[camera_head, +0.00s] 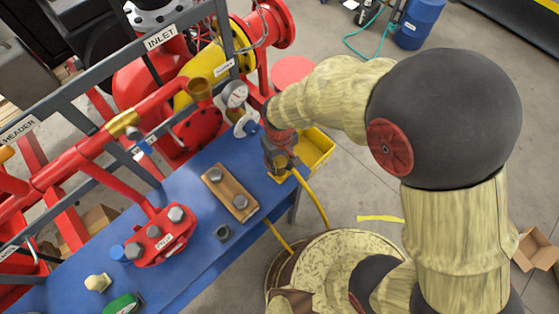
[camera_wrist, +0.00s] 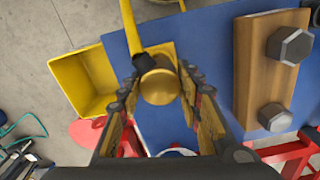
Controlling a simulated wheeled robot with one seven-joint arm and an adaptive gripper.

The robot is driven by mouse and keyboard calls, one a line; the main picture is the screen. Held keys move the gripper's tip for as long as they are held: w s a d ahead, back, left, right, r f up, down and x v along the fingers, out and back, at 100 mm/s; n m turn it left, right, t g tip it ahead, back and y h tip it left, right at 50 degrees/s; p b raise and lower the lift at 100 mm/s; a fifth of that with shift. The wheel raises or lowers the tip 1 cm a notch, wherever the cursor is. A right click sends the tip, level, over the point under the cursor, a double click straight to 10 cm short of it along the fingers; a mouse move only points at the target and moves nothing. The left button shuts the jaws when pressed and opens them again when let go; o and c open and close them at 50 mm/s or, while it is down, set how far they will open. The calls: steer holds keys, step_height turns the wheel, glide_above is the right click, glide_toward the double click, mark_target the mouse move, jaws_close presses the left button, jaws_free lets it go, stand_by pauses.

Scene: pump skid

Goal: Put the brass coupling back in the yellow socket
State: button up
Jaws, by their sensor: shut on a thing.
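The brass coupling (camera_wrist: 160,86) is a round brass end on a yellow hose (camera_wrist: 132,28). My gripper (camera_wrist: 159,82) has its two fingers closed around it in the wrist view; in the head view my gripper (camera_head: 280,158) is above the far right end of the blue bench. A yellow square piece, apparently the yellow socket (camera_wrist: 169,51), shows right behind the coupling in the wrist view. The coupling covers most of it, so I cannot tell whether the two touch. In the head view my gripper mostly hides both.
A yellow bin (camera_head: 318,147) sits close beside my gripper. On the blue bench (camera_head: 200,254) are a wooden block with two bolts (camera_head: 228,192), a red flange piece (camera_head: 160,238) and small parts. A gauge (camera_head: 235,94) and red pipework stand behind. The hose (camera_head: 312,196) hangs off the bench edge.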

steer(key=shift+f+b, duration=1)
steer(key=shift+f, duration=0.7)
stand_by(0.7)
steer(key=o, duration=1.3)
steer(key=shift+c, duration=0.2)
steer(key=shift+o, duration=0.4)
step_height(320, 180, up, 12)
steer(key=s+d+r+m+t, duration=0.2)
steer(key=s+d+r+m, duration=0.1)
steer(key=d+r, duration=0.6)
steer(key=s+d+r+m+t, duration=0.3)
steer(key=s+d+r+m, duration=0.1)
steer(key=d+r, duration=0.6)
steer(key=d, duration=0.3)
steer(key=shift+s+d+r+m+t+b, duration=0.2)
steer(key=shift+s+d+m+t+b, duration=0.1)
steer(key=shift+d+b, duration=0.1)
